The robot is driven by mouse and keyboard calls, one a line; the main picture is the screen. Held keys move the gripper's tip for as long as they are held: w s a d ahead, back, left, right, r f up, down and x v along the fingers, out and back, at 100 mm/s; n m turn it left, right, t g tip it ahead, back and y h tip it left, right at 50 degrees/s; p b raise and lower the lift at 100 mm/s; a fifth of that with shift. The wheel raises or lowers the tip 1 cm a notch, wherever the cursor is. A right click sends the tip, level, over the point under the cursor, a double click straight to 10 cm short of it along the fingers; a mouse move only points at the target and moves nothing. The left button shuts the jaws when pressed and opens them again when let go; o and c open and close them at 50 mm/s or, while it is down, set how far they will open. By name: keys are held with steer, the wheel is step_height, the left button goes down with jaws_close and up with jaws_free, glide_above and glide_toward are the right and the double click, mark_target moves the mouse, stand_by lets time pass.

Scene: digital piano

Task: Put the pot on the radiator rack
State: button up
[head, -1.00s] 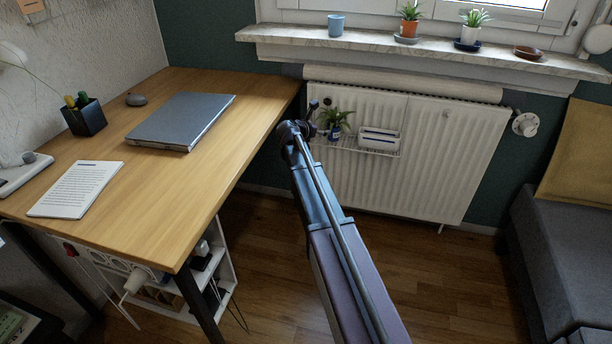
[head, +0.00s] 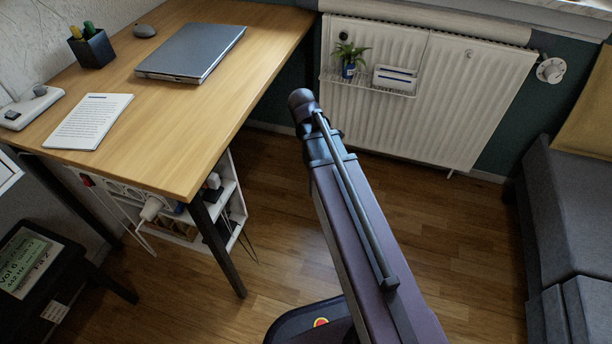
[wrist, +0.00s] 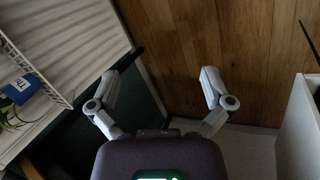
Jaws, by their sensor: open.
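The pot (head: 348,71), dark blue with a green plant, stands upright in the white wire rack (head: 395,92) on the radiator (head: 440,120), at the rack's left end. In the wrist view the blue pot (wrist: 20,88) with a pale label shows at the left edge, with the rack (wrist: 40,62) beside it. My gripper (wrist: 160,88) is open and empty, its two grey fingers wide apart over the floor and clear of the pot. In the head view my arm hides the gripper.
A white box (head: 395,79) sits in the rack right of the pot. The wooden desk (head: 230,110) with a laptop (head: 192,52) stands left, a white cable shelf (head: 235,212) beneath it. A grey sofa (head: 575,210) stands right. The floor (head: 440,220) between is bare.

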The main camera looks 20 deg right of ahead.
steer(key=s+a+f+m+g+y, duration=0.1)
steer(key=s+a+m+y, duration=0.1)
steer(key=s, duration=0.4)
steer(key=s+a+m+g+y, duration=0.1)
steer(key=s+a+m+y, duration=0.1)
steer(key=s+a+m, duration=0.3)
steer(key=shift+s+a+f, duration=0.35)
steer(key=shift+s+a, duration=0.3)
steer(key=shift+s, duration=0.25)
